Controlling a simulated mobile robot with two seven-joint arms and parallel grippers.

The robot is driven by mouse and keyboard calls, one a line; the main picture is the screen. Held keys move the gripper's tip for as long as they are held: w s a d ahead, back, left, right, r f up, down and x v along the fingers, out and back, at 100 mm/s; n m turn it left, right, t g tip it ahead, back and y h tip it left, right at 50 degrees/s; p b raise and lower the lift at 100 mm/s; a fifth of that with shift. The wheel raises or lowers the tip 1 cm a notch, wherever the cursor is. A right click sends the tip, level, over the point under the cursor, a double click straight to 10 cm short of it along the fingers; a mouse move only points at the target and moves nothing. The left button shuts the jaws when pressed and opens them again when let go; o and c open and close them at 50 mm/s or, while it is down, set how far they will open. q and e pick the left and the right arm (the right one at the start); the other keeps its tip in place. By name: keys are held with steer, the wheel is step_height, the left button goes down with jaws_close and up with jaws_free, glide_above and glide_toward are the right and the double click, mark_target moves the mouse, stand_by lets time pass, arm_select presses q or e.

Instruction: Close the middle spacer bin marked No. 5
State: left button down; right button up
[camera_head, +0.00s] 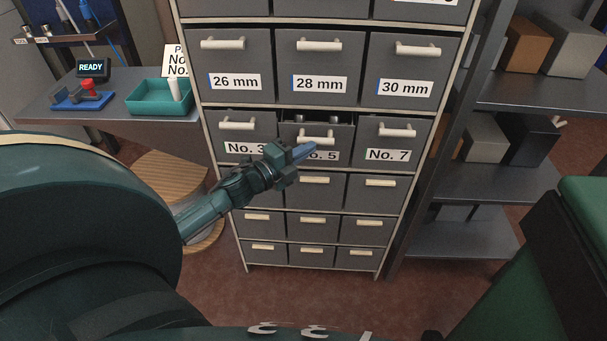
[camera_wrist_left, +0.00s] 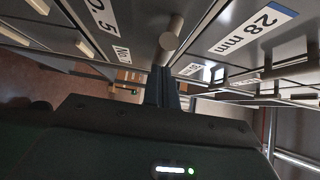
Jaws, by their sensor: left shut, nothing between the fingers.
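The middle bin marked No. 5 (camera_head: 330,134) stands slightly pulled out of the grey cabinet. Its top gap shows dark inside with small light pieces. Its pale bar handle (camera_head: 316,140) is just above my left gripper (camera_head: 304,151), which is shut and empty in front of the bin and covers part of its label. In the left wrist view the shut fingers (camera_wrist_left: 162,88) point at the bin front, close to the handle (camera_wrist_left: 170,38); I cannot tell whether they touch. The No. 5 label (camera_wrist_left: 106,28) shows upside down there. My right gripper is not in view.
Bins No. 3 (camera_head: 262,124) and No. 7 (camera_head: 388,131) flank it and look shut. The 28 mm drawer (camera_head: 318,62) is above, smaller drawers below. A side table with a teal tray (camera_head: 160,97) stands left; shelves with boxes (camera_head: 485,139) stand right.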

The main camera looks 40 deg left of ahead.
arm_select(q)
steer(key=shift+w+a+r+n+g+p, duration=0.25)
steer(key=shift+w+r+p, duration=0.15)
steer(key=shift+p, duration=0.1)
steer(key=shift+w+a+r+n+g+p, duration=0.15)
steer(key=shift+w+a+r+g+p, duration=0.1)
steer(key=shift+w+r+p, duration=0.2)
steer(key=shift+w+a+r+p, duration=0.15)
steer(key=shift+w+a+p, duration=0.2)
steer(key=shift+w, duration=0.15)
steer(key=shift+w+r, duration=0.1)
steer(key=shift+r, duration=0.05)
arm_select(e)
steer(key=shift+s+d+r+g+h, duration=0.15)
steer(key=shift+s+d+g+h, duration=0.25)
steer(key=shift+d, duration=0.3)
arm_select(q)
steer(key=shift+a+r, duration=0.15)
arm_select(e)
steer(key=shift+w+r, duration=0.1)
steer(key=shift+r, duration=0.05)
